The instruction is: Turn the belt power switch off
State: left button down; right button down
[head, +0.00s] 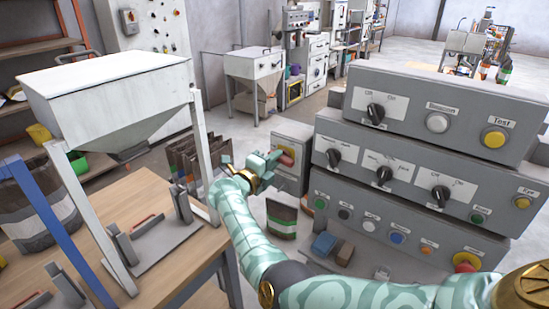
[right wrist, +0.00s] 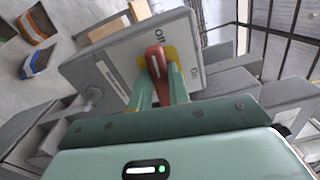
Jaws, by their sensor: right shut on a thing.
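The switch box (head: 292,140) is a small grey box left of the large control panels. A red switch handle (head: 287,157) sticks out from its face. In the right wrist view the red handle (right wrist: 155,62) sits on a yellow backing (right wrist: 172,54) on a pale label plate. The handle's exact position is partly hidden by the fingers. My left gripper is out of view.
Stacked grey control panels (head: 430,120) with several black knobs and coloured buttons stand close on the right. A wooden table (head: 150,190) with a white hopper (head: 110,85) and clamps is on the left. Bags (head: 283,215) stand on the floor below the box.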

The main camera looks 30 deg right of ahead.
jog(key=shift+r+n, duration=0.1)
jog(key=shift+n, duration=0.5)
jog(key=shift+d, duration=0.1)
jog(key=c, duration=1.3)
grip_release()
jog(key=shift+f, duration=0.2)
